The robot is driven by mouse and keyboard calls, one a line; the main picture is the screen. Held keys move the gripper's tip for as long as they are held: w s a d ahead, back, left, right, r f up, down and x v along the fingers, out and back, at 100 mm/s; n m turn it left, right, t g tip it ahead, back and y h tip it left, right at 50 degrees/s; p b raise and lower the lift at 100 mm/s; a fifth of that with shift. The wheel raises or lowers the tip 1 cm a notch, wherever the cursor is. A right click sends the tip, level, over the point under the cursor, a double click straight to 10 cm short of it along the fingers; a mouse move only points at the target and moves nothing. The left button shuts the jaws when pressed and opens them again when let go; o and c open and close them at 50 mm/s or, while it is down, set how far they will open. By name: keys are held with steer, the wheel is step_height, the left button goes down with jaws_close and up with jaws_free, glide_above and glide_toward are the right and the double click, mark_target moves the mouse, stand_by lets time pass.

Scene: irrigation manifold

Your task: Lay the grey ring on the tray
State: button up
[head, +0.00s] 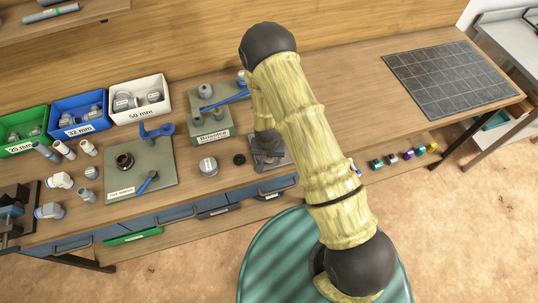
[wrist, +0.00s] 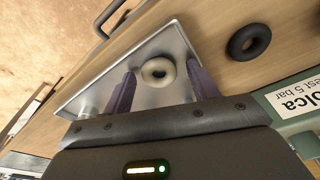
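The grey ring (wrist: 146,74) shows in the wrist view as a pale, thick ring with a dark hole. It appears to lie flat on the shiny metal tray (wrist: 166,43), inside its rim. My gripper (wrist: 162,72) is open, with one purple finger on each side of the ring and a visible gap to both. In the head view the tray (head: 284,160) is at the bench's front edge, mostly covered by my gripper (head: 268,150). The grey ring cannot be made out there.
A black ring (wrist: 249,41) lies on the wood beside the tray; it also shows in the head view (head: 239,159). A green-grey "Brisolca" block (head: 213,136) with a blue-handled valve stands behind. Labelled bins, including a white one (head: 139,101), are left. A dark grid mat (head: 450,78) lies right.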

steer(key=shift+d+r, duration=0.1)
steer(key=shift+r, duration=0.15)
steer(key=shift+r, duration=0.3)
step_height(320, 180, up, 11)
steer(key=s+b, duration=0.1)
steer(key=b, duration=0.2)
steer(key=shift+s, duration=0.3)
stand_by(0.4)
steer(key=s+d+r, duration=0.5)
steer(key=d+r, duration=0.1)
steer(key=r, duration=0.2)
steer(key=s+d+r+n, duration=0.1)
steer(key=s+d+r, duration=0.4)
steer(key=d+r, duration=0.2)
steer(key=shift+s+d+r+t, duration=0.2)
steer(key=shift+d+r+t, duration=0.15)
steer(key=shift+r, duration=0.45)
